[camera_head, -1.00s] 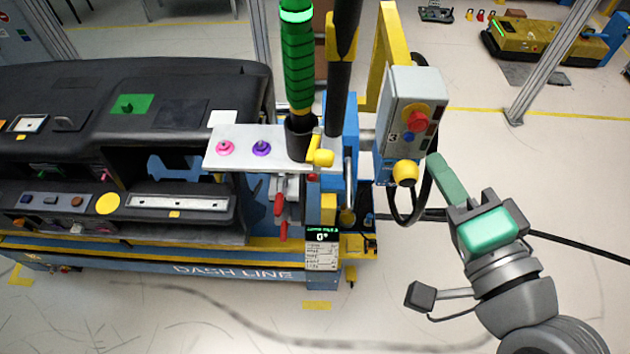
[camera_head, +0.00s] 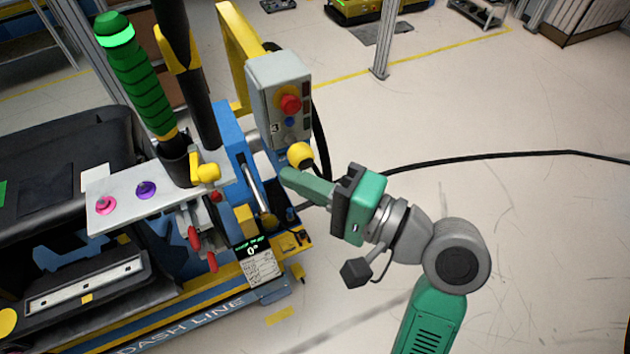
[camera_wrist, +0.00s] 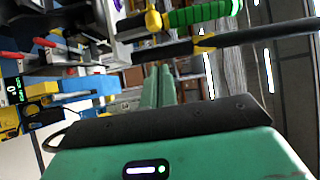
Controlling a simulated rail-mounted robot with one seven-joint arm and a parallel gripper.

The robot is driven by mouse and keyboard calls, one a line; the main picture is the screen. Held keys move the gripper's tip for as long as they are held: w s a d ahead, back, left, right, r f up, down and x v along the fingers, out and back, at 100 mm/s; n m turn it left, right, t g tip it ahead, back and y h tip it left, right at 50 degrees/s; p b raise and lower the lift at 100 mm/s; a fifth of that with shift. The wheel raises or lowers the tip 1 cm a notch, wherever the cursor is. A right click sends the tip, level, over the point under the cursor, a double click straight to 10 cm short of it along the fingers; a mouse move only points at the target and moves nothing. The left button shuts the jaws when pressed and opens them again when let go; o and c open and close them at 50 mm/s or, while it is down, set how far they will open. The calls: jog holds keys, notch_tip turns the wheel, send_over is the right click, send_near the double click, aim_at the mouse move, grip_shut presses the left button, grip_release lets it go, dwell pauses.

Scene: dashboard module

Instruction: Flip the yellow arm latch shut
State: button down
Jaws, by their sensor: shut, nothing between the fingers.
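A yellow lever (camera_head: 205,172), which looks like the arm latch, sits on the light grey plate (camera_head: 112,200) at the foot of the green ribbed handle (camera_head: 135,75). Yellow parts also show beside the green handle in the wrist view (camera_wrist: 153,20). I cannot tell the latch's exact position. My gripper (camera_head: 285,173) is shut and empty. Its green fingers point left in the head view, right of the lever and apart from it, near the yellow knob (camera_head: 300,155). In the wrist view the two fingers (camera_wrist: 159,80) lie together.
A grey control box (camera_head: 280,95) with a red button stands above my fingers. A black post (camera_head: 190,75) rises behind the lever. Two red-handled clamps (camera_head: 203,245) hang below the plate. A black cable (camera_head: 470,158) crosses the floor. The floor on the right is open.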

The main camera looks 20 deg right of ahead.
jog(key=w+a+p, duration=0.1)
jog(key=w+a, duration=0.2)
jog(key=a, duration=0.4)
jog(key=shift+w+p, duration=0.15)
jog(key=shift+p, duration=0.15)
jog(key=shift+h, duration=0.3)
